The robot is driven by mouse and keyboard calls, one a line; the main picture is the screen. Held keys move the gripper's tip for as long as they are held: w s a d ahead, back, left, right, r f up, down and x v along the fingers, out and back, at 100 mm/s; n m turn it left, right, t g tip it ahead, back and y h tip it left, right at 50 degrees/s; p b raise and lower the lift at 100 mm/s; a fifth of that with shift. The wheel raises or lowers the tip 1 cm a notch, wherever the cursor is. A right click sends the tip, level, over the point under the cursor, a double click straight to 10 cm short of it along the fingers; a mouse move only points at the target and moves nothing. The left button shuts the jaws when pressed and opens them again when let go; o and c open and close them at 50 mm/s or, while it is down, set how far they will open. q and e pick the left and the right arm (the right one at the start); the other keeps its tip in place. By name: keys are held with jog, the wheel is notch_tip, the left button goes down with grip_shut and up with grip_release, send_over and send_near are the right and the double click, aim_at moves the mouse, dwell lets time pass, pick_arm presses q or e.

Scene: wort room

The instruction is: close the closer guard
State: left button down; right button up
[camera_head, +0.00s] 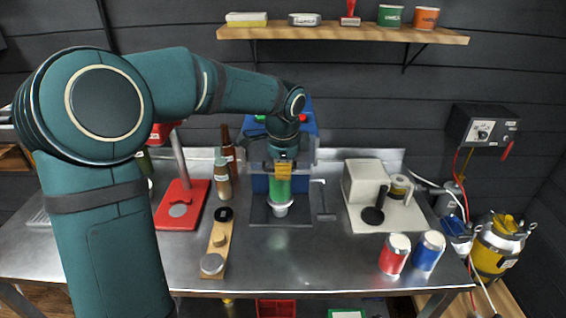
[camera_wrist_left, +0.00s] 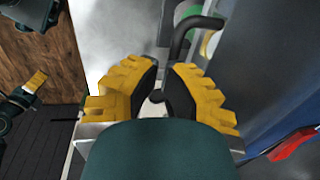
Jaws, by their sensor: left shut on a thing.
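The closer is a blue machine (camera_head: 308,125) at the back middle of the steel bench, with a red and a green button on top. My left gripper (camera_head: 283,170) is in front of it, above a green cylinder (camera_head: 280,188) that stands over a silver cup-like part (camera_head: 280,209). In the left wrist view my left gripper (camera_wrist_left: 160,90) has its yellow-backed fingers shut on a thin dark handle (camera_wrist_left: 181,38), which is a bent bar. The guard itself is mostly hidden by my gripper and arm. Part of my right gripper (camera_wrist_left: 36,80) seems to show at the left of that view.
A red stand (camera_head: 182,205), brown bottles (camera_head: 223,178) and a wooden strip with round pieces (camera_head: 218,243) are left of the closer. The bench front is clear.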

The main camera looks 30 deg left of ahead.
pick_arm(q)
notch_tip(320, 180, down, 9)
jog(key=b, duration=0.3)
pick_arm(e)
jog(key=f, duration=0.2)
jog(key=s+f, duration=0.1)
jog(key=f, duration=0.1)
jog(key=shift+s+a+f, duration=0.1)
jog(key=shift+a+f, duration=0.05)
pick_arm(q)
jog(key=shift+r, duration=0.1)
notch_tip(320, 180, up, 14)
jog(key=s+d+p, duration=0.1)
jog(key=s+p, duration=0.1)
jog(key=p, duration=0.2)
jog(key=shift+d, duration=0.15)
pick_arm(e)
jog(key=r, duration=0.4)
jog(key=shift+w+a+r, duration=0.2)
jog(key=shift+a+r, duration=0.05)
jog(key=shift+r, duration=0.15)
